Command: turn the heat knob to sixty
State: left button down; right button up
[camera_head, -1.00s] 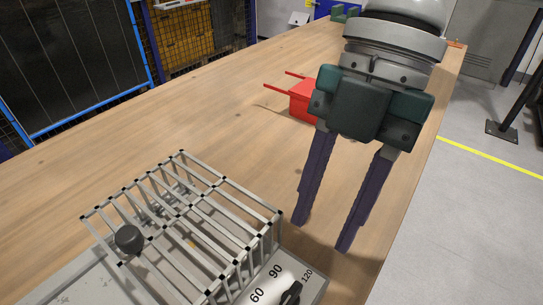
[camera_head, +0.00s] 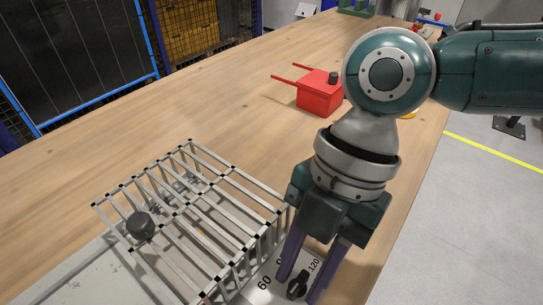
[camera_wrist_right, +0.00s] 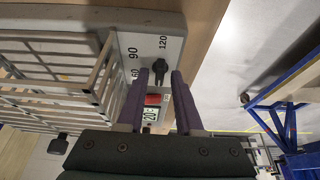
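The heat knob (camera_head: 298,286) is a black bar-shaped knob on the pale panel at the bottom of the head view, beside the printed 60, a partly covered 90 and 120. Its long axis runs roughly towards 120. In the right wrist view the knob (camera_wrist_right: 160,67) shows between the fingertips. My right gripper (camera_head: 297,288) points down with its purple fingers apart, one on each side of the knob. I cannot tell whether they touch it. My left gripper is not in view.
A red box with two handles (camera_head: 318,93) stands farther back. The wooden table (camera_head: 120,130) is clear to the left.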

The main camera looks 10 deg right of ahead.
grip_shut()
jog(key=shift+r, duration=0.1)
dwell(0.4)
jog(key=shift+s+r+m+t+p, duration=0.1)
jog(key=shift+m+t+p, duration=0.2)
jog(key=shift+m+p, duration=0.6)
jog(key=m+p, duration=0.2)
jog(key=m+t+y+p, duration=0.1)
jog(key=m+p, duration=0.1)
jog(key=shift+s+r+t, duration=0.1)
jog(key=shift+s+t, duration=0.05)
jog(key=shift+t, duration=0.15)
jog(key=m+t+p, duration=0.1)
jog(key=m+p, duration=0.2)
jog(key=m, duration=0.1)
jog(key=shift+m+t+p, duration=0.6)
jog(key=shift+m+p, duration=0.3)
jog(key=shift+f, duration=0.2)
